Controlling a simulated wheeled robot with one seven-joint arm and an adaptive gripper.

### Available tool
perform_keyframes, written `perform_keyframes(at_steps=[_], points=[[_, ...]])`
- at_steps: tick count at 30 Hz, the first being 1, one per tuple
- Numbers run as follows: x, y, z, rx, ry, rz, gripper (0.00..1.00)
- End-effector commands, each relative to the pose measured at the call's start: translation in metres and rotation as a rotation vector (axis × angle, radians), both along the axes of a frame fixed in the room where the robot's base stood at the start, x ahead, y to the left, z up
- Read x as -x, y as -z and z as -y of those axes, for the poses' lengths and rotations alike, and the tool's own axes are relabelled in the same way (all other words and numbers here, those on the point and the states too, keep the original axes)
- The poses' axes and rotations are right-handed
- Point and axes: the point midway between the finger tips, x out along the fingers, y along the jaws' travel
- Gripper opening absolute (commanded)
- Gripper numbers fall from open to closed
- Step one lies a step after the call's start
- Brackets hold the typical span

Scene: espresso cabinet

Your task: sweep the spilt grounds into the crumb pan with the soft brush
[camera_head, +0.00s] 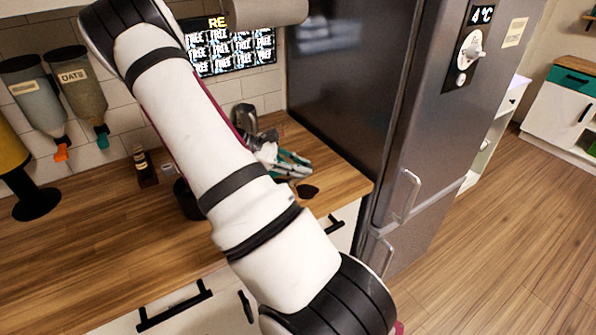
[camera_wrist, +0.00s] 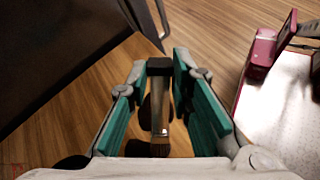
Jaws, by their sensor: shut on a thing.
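My gripper (camera_head: 287,164) reaches over the wooden counter near the fridge, its teal fingers pointing to the right. In the wrist view its teal pads (camera_wrist: 159,108) are shut on a narrow upright thing with a black end, a metallic middle and a brown lower part, which seems to be the soft brush (camera_wrist: 158,104). In the head view the brush is not clear beside the fingers. A dark patch (camera_head: 308,191), possibly the spilt grounds, lies on the counter just beyond the fingers. I cannot make out the crumb pan; my arm hides part of the counter.
The grey fridge (camera_head: 345,90) stands close to the right of my gripper. A small dark and gold object (camera_head: 145,168) and a dark round item (camera_head: 187,200), partly behind my arm, stand on the counter (camera_head: 80,250). Two dispensers (camera_head: 80,92) hang on the wall at left.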

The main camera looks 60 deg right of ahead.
Motion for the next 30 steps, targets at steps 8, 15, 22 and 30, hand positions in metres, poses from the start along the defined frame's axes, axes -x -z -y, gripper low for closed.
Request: perform_keyframes(at_steps=[8, 15, 22, 30], points=[[-0.013, 0.001, 0.010, 0.001, 0.000, 0.000, 0.00], [-0.022, 0.001, 0.019, 0.001, 0.001, 0.000, 0.00], [-0.032, 0.001, 0.027, 0.001, -0.001, 0.000, 0.00], [-0.043, 0.001, 0.036, 0.001, 0.001, 0.000, 0.00]])
